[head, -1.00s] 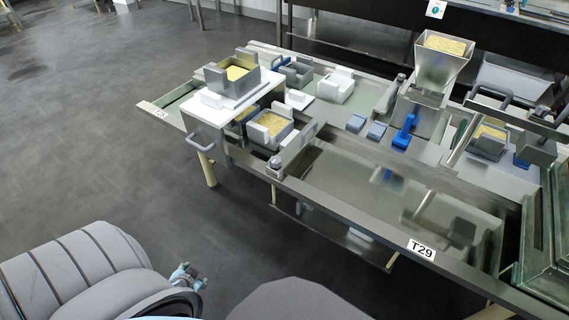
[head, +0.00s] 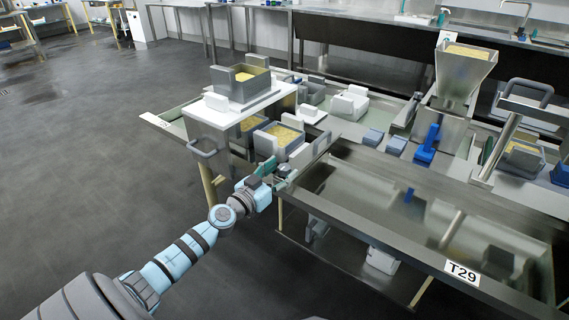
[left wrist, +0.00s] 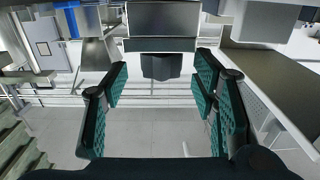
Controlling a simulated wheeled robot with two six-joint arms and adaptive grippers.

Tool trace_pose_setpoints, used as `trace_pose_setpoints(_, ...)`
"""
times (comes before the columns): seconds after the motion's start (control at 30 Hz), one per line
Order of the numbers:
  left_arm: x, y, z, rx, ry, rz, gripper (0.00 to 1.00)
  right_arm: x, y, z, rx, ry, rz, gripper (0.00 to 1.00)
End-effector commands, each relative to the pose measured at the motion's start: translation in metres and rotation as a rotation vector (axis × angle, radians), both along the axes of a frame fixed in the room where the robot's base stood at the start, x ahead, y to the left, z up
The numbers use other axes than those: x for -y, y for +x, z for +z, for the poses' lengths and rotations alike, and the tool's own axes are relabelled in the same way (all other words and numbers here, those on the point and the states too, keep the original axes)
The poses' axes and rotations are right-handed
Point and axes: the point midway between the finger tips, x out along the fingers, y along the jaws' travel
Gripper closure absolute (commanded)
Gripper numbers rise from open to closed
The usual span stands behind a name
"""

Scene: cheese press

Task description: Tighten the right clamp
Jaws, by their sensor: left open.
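My left gripper (head: 268,172) reaches in from the left to the near edge of the steel table. Beside its fingers is a clamp with a round dark knob (head: 282,172) at the near end of a grey bar (head: 316,149). I cannot tell from the head view whether they touch. In the left wrist view the green-padded fingers (left wrist: 161,78) are spread apart. A dark blocky part (left wrist: 161,66) under a steel block (left wrist: 161,20) appears between and beyond the fingertips. A similar bar with a knob (head: 417,98) stands farther back on the right. My right gripper does not show.
A white stand (head: 213,111) with a grey handle carries a mould (head: 240,90) just left of the clamp. The floor at left is clear.

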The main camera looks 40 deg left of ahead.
Motion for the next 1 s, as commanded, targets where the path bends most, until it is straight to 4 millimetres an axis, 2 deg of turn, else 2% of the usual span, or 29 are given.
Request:
trace_pose_setpoints(0.1,-0.001,0.016,-0.002,0.000,0.000,0.003,0.47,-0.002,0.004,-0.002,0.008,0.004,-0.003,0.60)
trace_pose_setpoints(0.2,-0.001,0.022,-0.002,-0.001,0.003,0.003,0.47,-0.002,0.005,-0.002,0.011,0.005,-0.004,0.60)
trace_pose_setpoints(0.47,-0.001,0.024,-0.002,-0.002,0.004,0.002,0.47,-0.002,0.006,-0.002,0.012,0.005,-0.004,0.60)
trace_pose_setpoints(0.77,-0.002,0.024,-0.002,-0.001,0.005,0.003,0.94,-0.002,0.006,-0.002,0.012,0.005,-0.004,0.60)
trace_pose_setpoints(0.9,-0.002,0.024,-0.004,-0.002,0.004,-0.008,0.95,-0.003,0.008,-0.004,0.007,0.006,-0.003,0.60)
trace_pose_setpoints(1.0,-0.003,0.024,-0.008,-0.004,0.005,-0.047,0.95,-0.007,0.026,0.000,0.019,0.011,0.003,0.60)
